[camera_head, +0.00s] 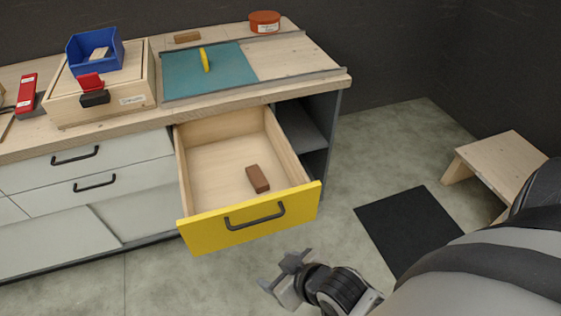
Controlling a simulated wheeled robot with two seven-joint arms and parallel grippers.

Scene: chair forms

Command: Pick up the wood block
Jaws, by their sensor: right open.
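A brown wood block (257,179) lies inside the open yellow-fronted drawer (247,221), towards its front right. Another brown wooden block (187,37) lies on the worktop at the back, near the wall. My right gripper (281,271) is low in front of the drawer, below its black handle, open and empty. It is outside the drawer and apart from both blocks. My left gripper is not in view.
The worktop (300,60) holds a teal mat (225,75) with a yellow object, a round red-brown container (264,21), a blue bin (95,50) and a wooden box (135,98). A wooden stool (500,158) and black floor mat (408,228) are at right.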

